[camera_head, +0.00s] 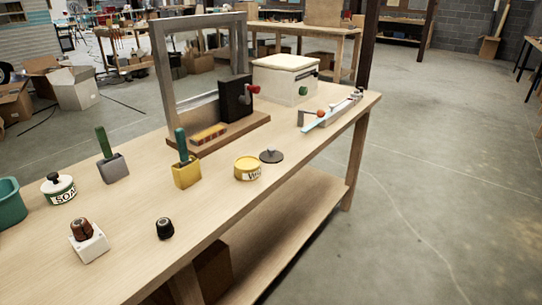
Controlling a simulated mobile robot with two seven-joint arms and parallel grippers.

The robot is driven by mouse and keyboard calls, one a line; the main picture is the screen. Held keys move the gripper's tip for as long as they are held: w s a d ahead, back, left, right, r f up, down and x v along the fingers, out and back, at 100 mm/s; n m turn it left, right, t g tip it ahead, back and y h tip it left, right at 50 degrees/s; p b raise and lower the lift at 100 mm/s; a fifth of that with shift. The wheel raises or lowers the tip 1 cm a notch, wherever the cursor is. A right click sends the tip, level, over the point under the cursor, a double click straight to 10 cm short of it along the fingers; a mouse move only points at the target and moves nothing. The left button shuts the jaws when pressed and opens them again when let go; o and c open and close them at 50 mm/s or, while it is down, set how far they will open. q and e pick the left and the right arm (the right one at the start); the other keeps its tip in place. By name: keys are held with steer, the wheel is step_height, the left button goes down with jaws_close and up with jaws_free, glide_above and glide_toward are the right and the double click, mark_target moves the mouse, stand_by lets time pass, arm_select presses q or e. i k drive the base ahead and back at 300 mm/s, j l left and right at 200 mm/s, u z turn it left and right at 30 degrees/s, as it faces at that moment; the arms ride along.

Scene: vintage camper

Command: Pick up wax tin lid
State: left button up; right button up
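The wax tin (246,174) is a short yellow round tin with a white label, standing near the front edge of the wooden workbench (150,222). A dark, flat, round lid (272,157) with a small light knob on top lies on the bench just right of the tin, close to the edge. It looks like the wax tin lid. The tin's top shows a pale yellow face. Neither of my grippers is in view.
A yellow block with a green handle (187,175) stands left of the tin. A framed window stand (225,139) is behind, with a white box (284,82) and a latch-like strip (333,116) farther right. Open floor (430,200) lies right of the bench.

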mark_target(271, 155)
steer(key=u, duration=0.6)
steer(key=i+l+u, duration=0.1)
steer(key=l+u, duration=0.25)
steer(key=i+l+u, duration=0.1)
steer(key=l+u, duration=0.65)
steer(key=l, duration=1.2)
